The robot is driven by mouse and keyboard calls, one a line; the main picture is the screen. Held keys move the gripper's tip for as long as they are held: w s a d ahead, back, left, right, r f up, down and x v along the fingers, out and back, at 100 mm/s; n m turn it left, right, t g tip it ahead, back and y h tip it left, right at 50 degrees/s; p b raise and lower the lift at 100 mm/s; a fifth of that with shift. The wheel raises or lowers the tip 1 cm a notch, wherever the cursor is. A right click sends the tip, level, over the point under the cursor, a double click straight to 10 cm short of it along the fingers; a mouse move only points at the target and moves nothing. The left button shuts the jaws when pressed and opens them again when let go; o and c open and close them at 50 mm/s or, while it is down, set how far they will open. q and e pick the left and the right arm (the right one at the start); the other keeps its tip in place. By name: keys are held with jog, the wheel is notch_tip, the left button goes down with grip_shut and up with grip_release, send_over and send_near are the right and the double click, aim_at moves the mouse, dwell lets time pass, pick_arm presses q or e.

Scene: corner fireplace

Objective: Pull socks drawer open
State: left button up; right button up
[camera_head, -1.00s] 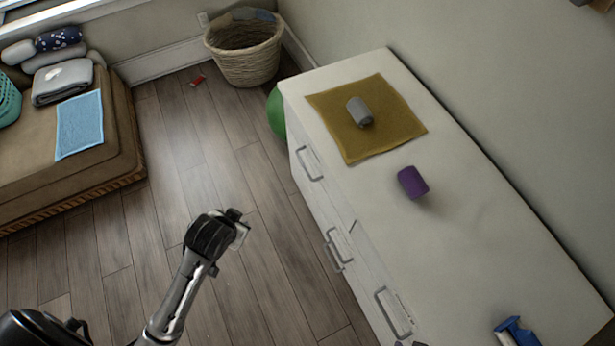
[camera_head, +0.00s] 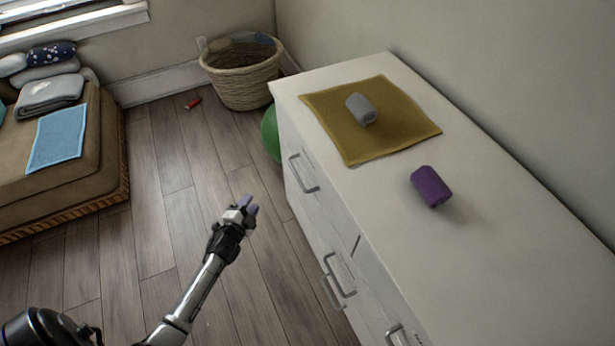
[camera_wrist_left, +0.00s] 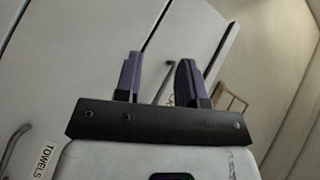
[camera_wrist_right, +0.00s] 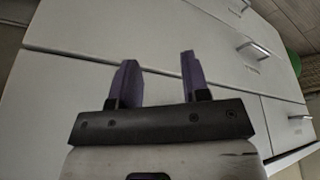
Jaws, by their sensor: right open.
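The white dresser (camera_head: 400,240) stands at the right in the head view, with grey bar handles on its front. No label reading socks can be made out. My left gripper (camera_head: 247,205) is in front of the dresser and apart from it. In the left wrist view its purple fingers (camera_wrist_left: 158,78) are open, and a drawer handle (camera_wrist_left: 164,82) shows beyond and between them. My right gripper is out of the head view. In the right wrist view its fingers (camera_wrist_right: 158,78) are open and empty before the white drawer fronts (camera_wrist_right: 90,80).
A grey roll (camera_head: 361,109) lies on a mustard cloth (camera_head: 372,145) on the dresser, with a purple roll (camera_head: 430,187) nearby. A TOWELS label (camera_wrist_left: 45,160) shows in the left wrist view. A basket (camera_head: 242,78) and green ball (camera_head: 269,133) stand behind.

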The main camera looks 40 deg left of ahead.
aim_at(296, 173)
pick_arm(q)
jog(key=d+r+m+t+h, duration=0.4)
jog(key=d+r+m+h, duration=0.15)
jog(key=m+h, duration=0.2)
jog(key=shift+m+y, duration=0.35)
jog(key=shift+m, duration=0.1)
jog(key=shift+w+d+r+b, duration=0.3)
jog(key=shift+w+b, duration=0.3)
jog(key=shift+w, duration=1.75)
jog(key=shift+w+d+r+b, duration=0.15)
jog(key=shift+w+d+b, duration=0.35)
jog(key=shift+w, duration=1.9)
jog(key=shift+w+d+r+b, duration=0.3)
jog(key=shift+w+b, duration=0.35)
jog(key=shift+w, duration=1.7)
jog(key=shift+c, duration=0.4)
grip_shut()
